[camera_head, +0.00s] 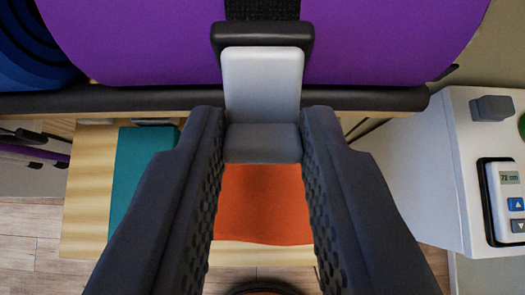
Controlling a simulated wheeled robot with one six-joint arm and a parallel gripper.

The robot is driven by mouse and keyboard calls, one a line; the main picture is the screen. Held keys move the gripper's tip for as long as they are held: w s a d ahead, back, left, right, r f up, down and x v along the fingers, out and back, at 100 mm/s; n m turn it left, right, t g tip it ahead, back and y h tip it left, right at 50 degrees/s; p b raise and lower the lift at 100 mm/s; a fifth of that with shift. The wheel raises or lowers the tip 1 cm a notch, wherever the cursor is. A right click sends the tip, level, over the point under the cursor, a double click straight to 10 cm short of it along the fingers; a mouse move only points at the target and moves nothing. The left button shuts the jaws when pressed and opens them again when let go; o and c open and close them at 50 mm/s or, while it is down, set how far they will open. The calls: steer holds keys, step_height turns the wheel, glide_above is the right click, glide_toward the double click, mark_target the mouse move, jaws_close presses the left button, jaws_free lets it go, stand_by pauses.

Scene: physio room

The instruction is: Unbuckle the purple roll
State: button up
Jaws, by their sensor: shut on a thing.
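The purple roll (150,45) lies across the top of the camera view. A black strap (262,8) runs over it down to a buckle (262,80). The buckle has a black upper frame, a light grey plate and a darker grey block at its lower end. My gripper (263,118) reaches up from below, with one dark finger on each side of the buckle's lower part. It is shut on the buckle. The plate's top edge sits against the black frame; I cannot tell whether it is latched.
A black padded rail (120,99) runs below the roll. Under it is a wooden shelf (85,190) with a teal item (140,165) and an orange one (262,200). A blue roll (30,45) is at left. A white unit (420,170) with a handset (505,200) stands at right.

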steer(key=g, duration=0.1)
steer(key=r+g, duration=0.1)
steer(key=g, duration=0.1)
steer(key=shift+w+r, duration=0.1)
steer(key=shift+w, duration=0.1)
steer(key=shift+w+r+g, duration=0.15)
steer(key=shift+r+g, duration=0.15)
steer(key=shift+g, duration=0.9)
steer(key=shift+w+r+g, duration=0.1)
steer(key=shift+r+g, duration=0.2)
steer(key=shift+g, duration=0.9)
steer(key=o, duration=1)
steer(key=shift+r, duration=0.1)
